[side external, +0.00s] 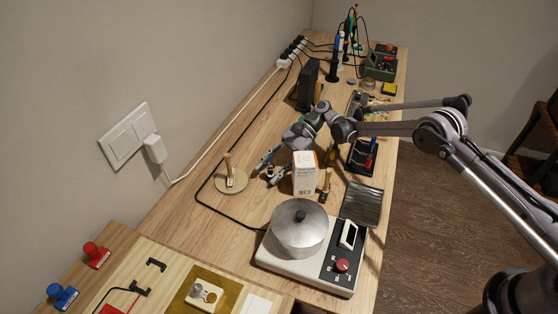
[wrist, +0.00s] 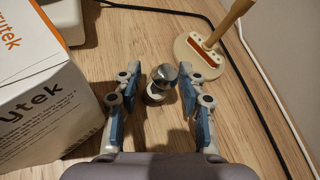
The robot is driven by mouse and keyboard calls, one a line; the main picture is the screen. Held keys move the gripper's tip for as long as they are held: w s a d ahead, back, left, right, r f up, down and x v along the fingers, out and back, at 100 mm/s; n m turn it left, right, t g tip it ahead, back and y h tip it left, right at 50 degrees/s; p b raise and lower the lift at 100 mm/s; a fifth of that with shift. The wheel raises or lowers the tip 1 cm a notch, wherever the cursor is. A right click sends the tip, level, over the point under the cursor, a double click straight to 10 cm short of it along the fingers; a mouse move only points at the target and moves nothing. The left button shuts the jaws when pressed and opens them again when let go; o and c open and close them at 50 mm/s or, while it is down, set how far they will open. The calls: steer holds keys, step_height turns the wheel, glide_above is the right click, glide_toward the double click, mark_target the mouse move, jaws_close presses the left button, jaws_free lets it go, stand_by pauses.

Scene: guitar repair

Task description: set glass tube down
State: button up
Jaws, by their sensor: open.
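My gripper (side external: 272,168) is open and low over the wooden bench. Its two blue-padded fingers also show in the wrist view (wrist: 166,88), spread apart with a gap between them. A small shiny rounded piece (wrist: 163,77) with a pale lower part stands on the wood between the fingertips, with a gap on both sides. It may be the glass tube, but I cannot tell for sure. In the side view this piece is small and partly hidden by the fingers.
A white and orange box (side external: 305,174) stands close beside my gripper; it fills the left of the wrist view (wrist: 40,100). A round wooden stand (side external: 231,181) with an upright peg is on the other side. A pot (side external: 299,227) sits on a hot plate (side external: 290,262) in front.

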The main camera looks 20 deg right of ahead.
steer(key=shift+a+f, duration=0.1)
steer(key=c, duration=0.8)
steer(key=shift+o, duration=0.2)
